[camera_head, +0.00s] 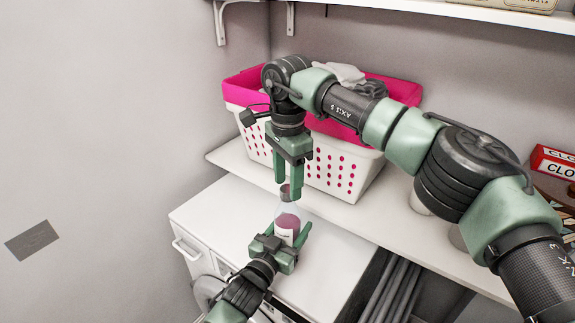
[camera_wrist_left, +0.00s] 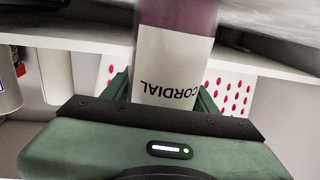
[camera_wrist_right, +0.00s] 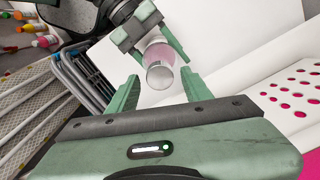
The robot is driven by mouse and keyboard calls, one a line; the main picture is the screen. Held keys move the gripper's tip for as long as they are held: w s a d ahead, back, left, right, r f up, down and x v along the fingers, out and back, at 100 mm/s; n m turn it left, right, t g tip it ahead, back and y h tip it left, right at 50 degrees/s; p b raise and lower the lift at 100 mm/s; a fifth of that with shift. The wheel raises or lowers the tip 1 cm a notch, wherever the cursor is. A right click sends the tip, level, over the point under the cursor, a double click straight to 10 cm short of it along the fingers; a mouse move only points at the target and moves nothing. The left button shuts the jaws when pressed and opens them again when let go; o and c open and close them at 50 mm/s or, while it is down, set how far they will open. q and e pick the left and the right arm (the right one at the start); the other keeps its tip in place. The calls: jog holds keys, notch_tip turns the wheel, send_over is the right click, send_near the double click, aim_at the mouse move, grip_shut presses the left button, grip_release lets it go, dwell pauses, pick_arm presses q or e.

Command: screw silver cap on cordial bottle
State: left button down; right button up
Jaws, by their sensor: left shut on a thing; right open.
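The cordial bottle (camera_head: 286,226), clear with purple-pink liquid and a white label, stands upright above the white top. My left gripper (camera_head: 287,236) is shut on its lower body; the label (camera_wrist_left: 172,70) shows in the left wrist view. A round silver-grey top, which looks like the cap (camera_wrist_right: 160,77), sits at the bottle's upper end in the right wrist view. I cannot tell how tightly it is seated. My right gripper (camera_head: 288,186) points down over the bottle, open, its fingers on either side of the bottle's top with gaps visible in its wrist view.
A white and pink laundry basket (camera_head: 340,172) with cloth inside stands on the shelf (camera_head: 232,158) behind. A red box (camera_head: 553,162) is at the far right. Grey folded rails (camera_head: 392,291) stand to the right of the white cabinet (camera_head: 215,215). A wall shelf (camera_head: 480,15) runs overhead.

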jog(key=shift+f, duration=0.8)
grip_shut()
jog(key=m, duration=0.4)
jog(key=shift+m, duration=0.3)
jog(key=m, duration=0.8)
jog(key=shift+m, duration=0.4)
jog(key=m, duration=0.4)
jog(key=shift+m, duration=0.3)
jog(key=shift+o, duration=0.7)
grip_release()
jog(key=shift+r, duration=0.15)
